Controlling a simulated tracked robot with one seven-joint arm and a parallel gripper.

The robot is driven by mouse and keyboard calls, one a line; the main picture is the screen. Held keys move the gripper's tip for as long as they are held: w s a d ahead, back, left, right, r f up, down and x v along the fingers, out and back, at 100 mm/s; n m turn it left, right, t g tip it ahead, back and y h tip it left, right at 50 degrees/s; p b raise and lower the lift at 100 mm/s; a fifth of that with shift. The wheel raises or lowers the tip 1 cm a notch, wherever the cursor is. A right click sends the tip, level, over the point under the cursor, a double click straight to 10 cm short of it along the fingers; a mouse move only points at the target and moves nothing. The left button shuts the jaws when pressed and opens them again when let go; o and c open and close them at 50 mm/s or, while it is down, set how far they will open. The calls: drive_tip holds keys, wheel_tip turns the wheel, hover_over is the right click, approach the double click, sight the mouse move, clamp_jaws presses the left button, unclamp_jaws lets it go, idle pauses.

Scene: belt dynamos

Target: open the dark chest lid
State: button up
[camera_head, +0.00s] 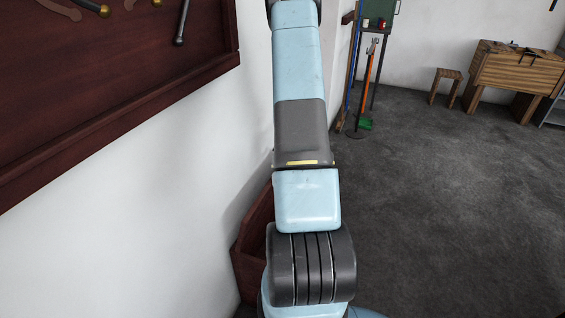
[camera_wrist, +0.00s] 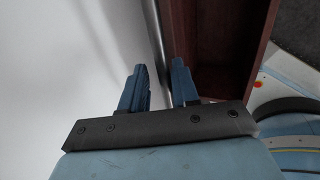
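A dark red-brown wooden piece (camera_head: 252,245) stands low against the white wall in the head view, mostly hidden behind my arm. A dark red-brown wooden box (camera_wrist: 258,50) shows at the upper right of the wrist view, with an edge and a dark recess. I cannot tell whether either is the chest, and no lid can be made out. The head view does not show my gripper.
A dark wooden wall panel (camera_head: 100,75) with hanging tools fills the upper left. A tool stand (camera_head: 350,75) is behind my arm to the right. A small stool (camera_head: 447,75) and a wooden bench (camera_head: 515,72) stand at the back right. The grey floor (camera_head: 450,200) is clear.

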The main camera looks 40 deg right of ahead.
drive_tip(key=v, duration=1.3)
drive_tip(key=shift+r, duration=0.2)
drive_tip(key=shift+s+d, duration=0.1)
drive_tip(key=shift+s, duration=0.05)
